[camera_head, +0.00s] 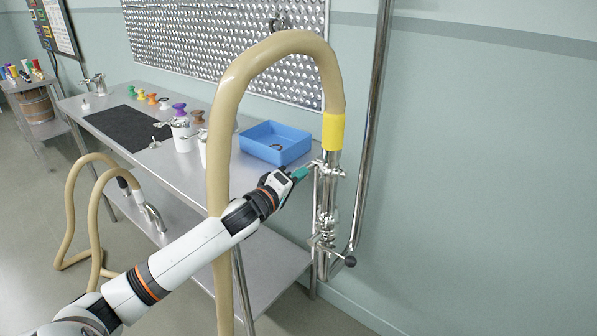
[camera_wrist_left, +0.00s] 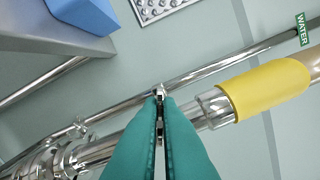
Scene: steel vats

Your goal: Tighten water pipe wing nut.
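The water pipe (camera_head: 326,200) is a shiny steel upright at the wall end of the table, with a clamp near its top. A hose with a yellow sleeve (camera_head: 333,131) joins it from above; the sleeve also shows in the left wrist view (camera_wrist_left: 265,90). My left gripper (camera_head: 303,172) reaches the clamp from the left. In the left wrist view its teal fingers (camera_wrist_left: 160,98) are nearly together, with the small metal wing nut (camera_wrist_left: 159,92) between their tips. They look shut on it, though they hide most of it. My right gripper is not in view.
A blue bin (camera_head: 275,143) stands on the steel table (camera_head: 240,185) beside the pipe, with white jugs (camera_head: 181,135) further left. A thin steel pipe (camera_head: 375,110) runs up the wall. The right side is clear.

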